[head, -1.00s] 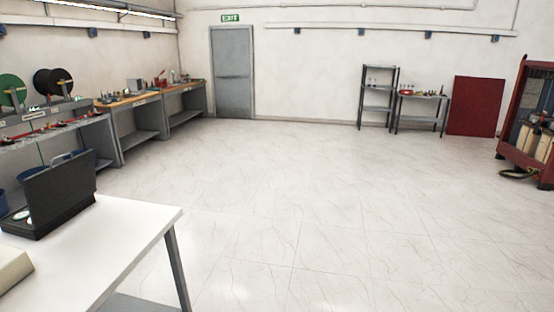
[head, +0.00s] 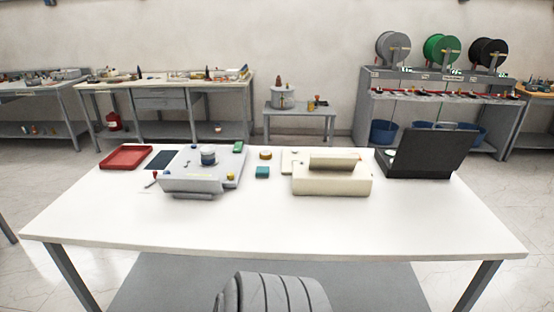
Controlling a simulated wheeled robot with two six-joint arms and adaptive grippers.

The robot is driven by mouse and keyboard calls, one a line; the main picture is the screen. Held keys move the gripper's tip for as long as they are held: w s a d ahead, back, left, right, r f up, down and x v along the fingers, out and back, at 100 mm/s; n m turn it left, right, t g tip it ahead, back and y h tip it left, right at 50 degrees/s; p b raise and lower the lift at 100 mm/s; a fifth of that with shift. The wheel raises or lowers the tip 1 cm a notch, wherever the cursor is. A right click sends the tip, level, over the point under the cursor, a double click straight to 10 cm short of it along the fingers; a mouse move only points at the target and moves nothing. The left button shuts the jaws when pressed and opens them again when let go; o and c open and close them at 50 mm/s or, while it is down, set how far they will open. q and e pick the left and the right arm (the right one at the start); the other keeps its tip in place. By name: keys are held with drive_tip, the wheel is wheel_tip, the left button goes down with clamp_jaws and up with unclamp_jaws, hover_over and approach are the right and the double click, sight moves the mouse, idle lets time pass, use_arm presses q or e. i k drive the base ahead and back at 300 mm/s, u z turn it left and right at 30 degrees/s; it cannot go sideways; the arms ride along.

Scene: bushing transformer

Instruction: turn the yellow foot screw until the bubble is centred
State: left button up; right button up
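A grey levelling plate (head: 190,182) sits on the white table (head: 290,226), left of its middle. A small yellow knob (head: 231,176), which looks like the yellow foot screw, is at its front right corner. A red knob (head: 155,174) is at the left front. A round dark-banded device (head: 208,157) stands on top of the plate; no bubble can be made out at this size. Neither of my grippers is in view.
A red tray (head: 126,157) and dark blue mat (head: 161,160) lie left of the plate. The table's front strip is clear. Benches (head: 165,84) stand behind.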

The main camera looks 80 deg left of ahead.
sight(230, 175)
drive_tip(key=u, duration=2.9)
